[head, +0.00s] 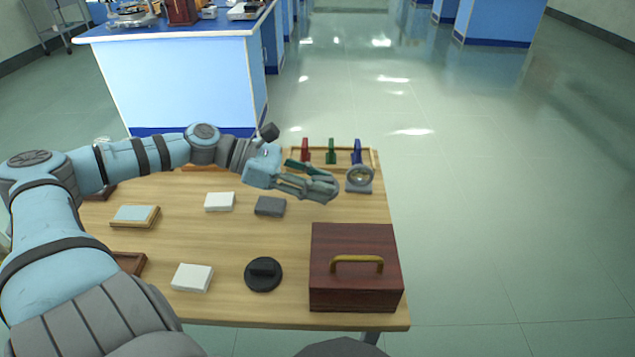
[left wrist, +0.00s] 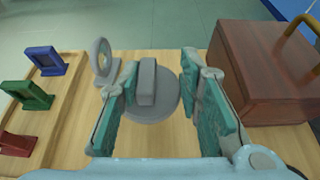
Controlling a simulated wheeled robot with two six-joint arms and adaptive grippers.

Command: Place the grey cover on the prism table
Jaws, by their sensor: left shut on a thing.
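The grey cover (left wrist: 172,100) is a round disc with an upright block handle, seen from above in the left wrist view. In the head view my left gripper (head: 318,187) is over the back right of the wooden table, behind the dark red box, and mostly hides the cover. I cannot tell whether the cover touches the table. I cannot make out the prism table for certain. My right gripper is not in view.
A grey ring stand (head: 359,179) is just right of the gripper. A tray (head: 375,158) with red, green and blue holders lies behind. A dark red box (head: 355,285), a black knobbed disc (head: 263,274) and several small blocks occupy the wooden table. A blue bench (head: 180,75) carries instruments.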

